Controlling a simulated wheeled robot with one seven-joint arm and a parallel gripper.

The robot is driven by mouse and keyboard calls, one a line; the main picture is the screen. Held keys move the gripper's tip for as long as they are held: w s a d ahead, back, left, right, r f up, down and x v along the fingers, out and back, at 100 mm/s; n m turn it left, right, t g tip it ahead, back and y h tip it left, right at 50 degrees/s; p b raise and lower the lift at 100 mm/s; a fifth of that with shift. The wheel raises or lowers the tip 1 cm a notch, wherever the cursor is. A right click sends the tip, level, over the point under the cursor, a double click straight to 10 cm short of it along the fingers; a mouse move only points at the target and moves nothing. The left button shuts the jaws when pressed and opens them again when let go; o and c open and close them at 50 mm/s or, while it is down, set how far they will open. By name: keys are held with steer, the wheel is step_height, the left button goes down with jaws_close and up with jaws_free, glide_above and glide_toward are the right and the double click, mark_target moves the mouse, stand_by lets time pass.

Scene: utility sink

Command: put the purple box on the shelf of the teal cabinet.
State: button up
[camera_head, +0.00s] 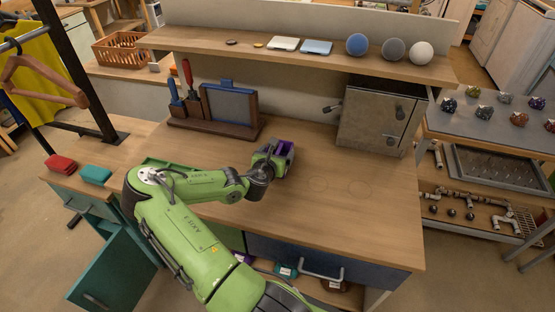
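My gripper (273,154) is low over the middle of the wooden worktop, at the end of my green arm. A purple box (287,148) shows at its fingers, partly hidden by the gripper. I cannot tell whether the fingers are closed on it or only around it, or whether it touches the worktop. The teal cabinet (91,209) is at the lower left, below the worktop's left part. Its teal door (115,275) hangs open towards the front. My arm hides part of the cabinet, and its shelf is not clearly visible.
A tool rack (215,120) and a grey metal box (378,118) stand at the back of the worktop, under a raised shelf (290,57) with balls. Red (61,164) and teal (97,174) blocks lie at the left. The worktop's right front is clear.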

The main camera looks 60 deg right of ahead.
steer(key=shift+c, duration=1.4)
step_height(320, 180, up, 10)
steer(key=p, duration=0.5)
